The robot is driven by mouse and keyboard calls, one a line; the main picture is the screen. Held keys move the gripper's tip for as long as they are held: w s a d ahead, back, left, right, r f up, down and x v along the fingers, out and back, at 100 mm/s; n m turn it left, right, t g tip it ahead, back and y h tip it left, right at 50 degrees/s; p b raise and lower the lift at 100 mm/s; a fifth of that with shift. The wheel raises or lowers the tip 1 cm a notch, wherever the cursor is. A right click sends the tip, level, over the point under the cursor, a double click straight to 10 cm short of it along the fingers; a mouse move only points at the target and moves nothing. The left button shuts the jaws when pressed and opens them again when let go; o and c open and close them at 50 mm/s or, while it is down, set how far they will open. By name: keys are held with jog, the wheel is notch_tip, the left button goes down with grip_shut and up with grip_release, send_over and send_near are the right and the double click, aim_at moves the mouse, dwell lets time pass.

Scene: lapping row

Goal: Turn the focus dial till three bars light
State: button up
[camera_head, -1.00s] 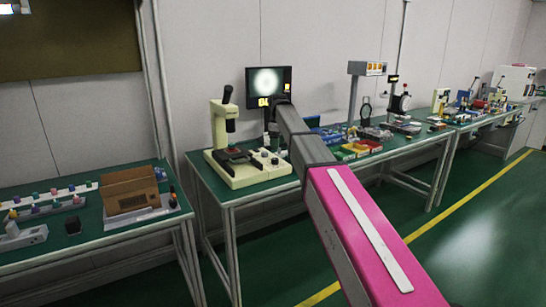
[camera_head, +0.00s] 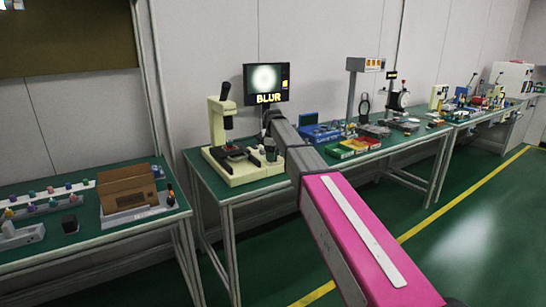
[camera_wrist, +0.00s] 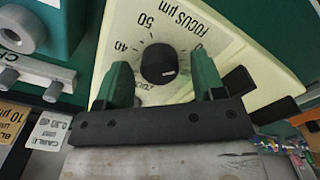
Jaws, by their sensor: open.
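The focus dial (camera_wrist: 159,64) is a round black knob on a cream panel (camera_wrist: 205,38) marked "FOCUS µm", with numbers such as 40 and 50 around it. My gripper (camera_wrist: 161,70) is open, one green finger on each side of the dial in the wrist view, with gaps visible. I cannot tell how deep the fingers reach. In the head view the cream microscope (camera_head: 222,125) stands on the green bench, with my arm at its right side. The monitor (camera_head: 266,82) shows a pale disc, the word "BLUR" and a small orange mark at right; lit bars cannot be counted.
A round grey fitting (camera_wrist: 20,30) and grey knobs lie left of the panel in the wrist view. Blue, green and red bins (camera_head: 346,148) stand right of my arm. A brown box (camera_head: 128,190) sits on the left bench.

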jog(key=shift+f, duration=0.15)
jog(key=c, duration=0.9)
jog(key=shift+m, duration=0.4)
jog(key=m, duration=0.4)
jog(key=shift+m, duration=0.4)
jog(key=m, duration=1)
jog(key=shift+d+m, duration=0.1)
jog(key=shift+m, duration=2.8)
